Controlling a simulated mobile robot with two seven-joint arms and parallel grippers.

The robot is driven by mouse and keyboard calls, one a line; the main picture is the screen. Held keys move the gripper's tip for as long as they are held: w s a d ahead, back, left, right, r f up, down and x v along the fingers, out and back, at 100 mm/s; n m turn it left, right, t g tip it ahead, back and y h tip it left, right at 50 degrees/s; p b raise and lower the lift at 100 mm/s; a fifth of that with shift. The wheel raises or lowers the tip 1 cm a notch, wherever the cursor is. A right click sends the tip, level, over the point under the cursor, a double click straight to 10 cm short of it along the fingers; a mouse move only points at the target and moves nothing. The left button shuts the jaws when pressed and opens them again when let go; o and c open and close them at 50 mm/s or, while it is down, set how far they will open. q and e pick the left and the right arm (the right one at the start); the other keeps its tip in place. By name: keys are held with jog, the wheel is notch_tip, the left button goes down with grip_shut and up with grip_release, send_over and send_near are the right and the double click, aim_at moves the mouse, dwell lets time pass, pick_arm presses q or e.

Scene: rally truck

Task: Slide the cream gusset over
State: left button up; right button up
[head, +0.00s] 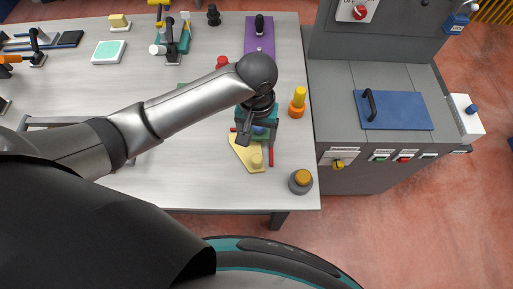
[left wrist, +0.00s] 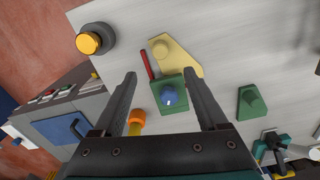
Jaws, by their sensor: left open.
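The cream gusset (head: 243,153) is a flat angled plate with a round cream knob, lying on the light workbench near its front right. In the left wrist view the gusset (left wrist: 183,60) lies just beyond a green block with a blue knob (left wrist: 168,96). A red bar (left wrist: 147,66) lies along one side of the gusset. My left gripper (head: 254,131) is above these parts, pointing down, and hides some of the green block in the head view. In the left wrist view the gripper (left wrist: 162,73) is open, its fingers either side of the block, with nothing held. My right gripper is out of view.
An orange and yellow cylinder (head: 298,103) stands right of the gripper. A grey base with a yellow knob (head: 302,181) sits near the front right corner. A green knobbed plate (left wrist: 251,103) lies nearby. The bench (head: 205,180) is clear left of the gusset.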

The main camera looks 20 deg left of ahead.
aim_at(256, 159)
pick_arm(q)
notch_tip(256, 159, down, 14)
jog(key=shift+r+b, duration=0.2)
jog(key=shift+b, duration=0.8)
grip_shut()
grip_release()
